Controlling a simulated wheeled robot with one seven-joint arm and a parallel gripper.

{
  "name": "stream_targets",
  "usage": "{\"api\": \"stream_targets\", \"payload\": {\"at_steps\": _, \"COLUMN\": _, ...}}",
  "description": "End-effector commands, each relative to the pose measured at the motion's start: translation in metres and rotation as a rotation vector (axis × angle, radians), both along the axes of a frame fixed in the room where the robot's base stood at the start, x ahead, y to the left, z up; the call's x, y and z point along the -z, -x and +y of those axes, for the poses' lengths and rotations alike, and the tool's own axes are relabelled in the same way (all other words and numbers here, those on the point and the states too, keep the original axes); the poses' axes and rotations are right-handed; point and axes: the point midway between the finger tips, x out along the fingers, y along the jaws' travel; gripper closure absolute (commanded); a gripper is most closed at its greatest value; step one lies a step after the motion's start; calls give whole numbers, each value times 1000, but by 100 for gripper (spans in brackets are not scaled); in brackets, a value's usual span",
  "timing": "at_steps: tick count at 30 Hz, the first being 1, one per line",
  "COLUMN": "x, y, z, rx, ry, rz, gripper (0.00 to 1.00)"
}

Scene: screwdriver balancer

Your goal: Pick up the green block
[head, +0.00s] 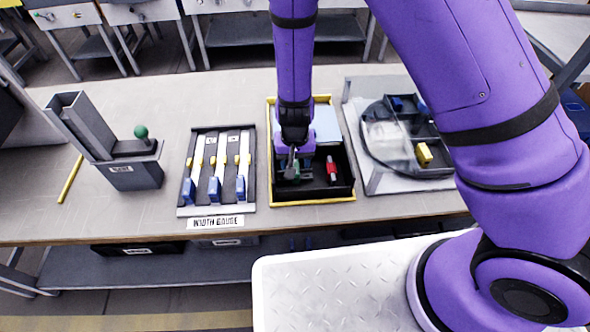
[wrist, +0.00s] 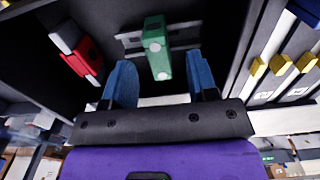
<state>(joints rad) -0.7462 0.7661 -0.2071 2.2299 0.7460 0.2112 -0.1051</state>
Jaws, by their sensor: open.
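The green block (wrist: 156,48) shows in the wrist view, standing out between my two blue fingertips, inside a dark tray compartment. It has pale round spots on its faces. In the head view the green block (head: 296,170) is mostly hidden behind my gripper (head: 294,160), which points down into the yellow-rimmed tray (head: 312,202). In the wrist view my gripper (wrist: 162,82) is open, with one finger on each side of the block and visible gaps.
A red block (head: 332,170) lies in the same tray, right of my gripper; it also shows in the wrist view (wrist: 84,60). The width gauge rack (head: 217,165) stands left of the tray. A round clear-covered bin with a yellow block (head: 424,154) is to the right.

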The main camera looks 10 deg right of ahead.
Motion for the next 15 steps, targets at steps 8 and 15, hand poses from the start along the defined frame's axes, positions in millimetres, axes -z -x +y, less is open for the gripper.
{"api": "stream_targets", "payload": {"at_steps": 8, "x": 29, "y": 0, "z": -1, "rx": 1, "ry": 0, "rz": 1, "gripper": 47}}
{"api": "stream_targets", "payload": {"at_steps": 15, "x": 30, "y": 0, "z": -1, "rx": 0, "ry": 0, "rz": 0, "gripper": 47}}
